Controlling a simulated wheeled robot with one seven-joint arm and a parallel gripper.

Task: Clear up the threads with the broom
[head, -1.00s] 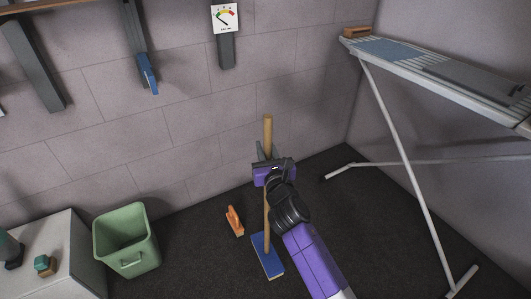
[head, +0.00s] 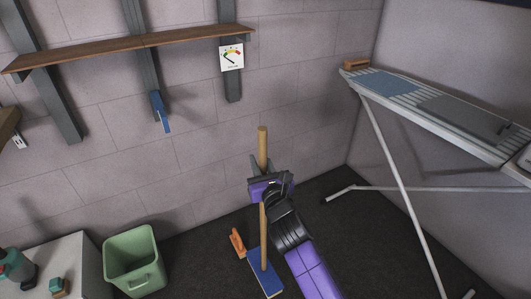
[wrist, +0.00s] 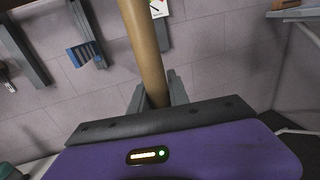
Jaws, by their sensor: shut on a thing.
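The broom has a blue head (head: 266,274) low on the dark floor and a wooden handle (head: 263,146) standing nearly upright. My gripper (head: 262,170) is shut on the handle partway up, with handle showing above and below it. In the wrist view the handle (wrist: 145,50) rises between the two grey fingers of my gripper (wrist: 158,95). I see no threads in these frames. The broom's bristles cannot be made out.
A green bin (head: 133,262) stands beside a white cabinet (head: 75,262) at left. An orange brush (head: 237,242) lies left of the broom. An ironing board (head: 430,110) with spread legs takes the right side. A wooden shelf (head: 130,47) is on the wall.

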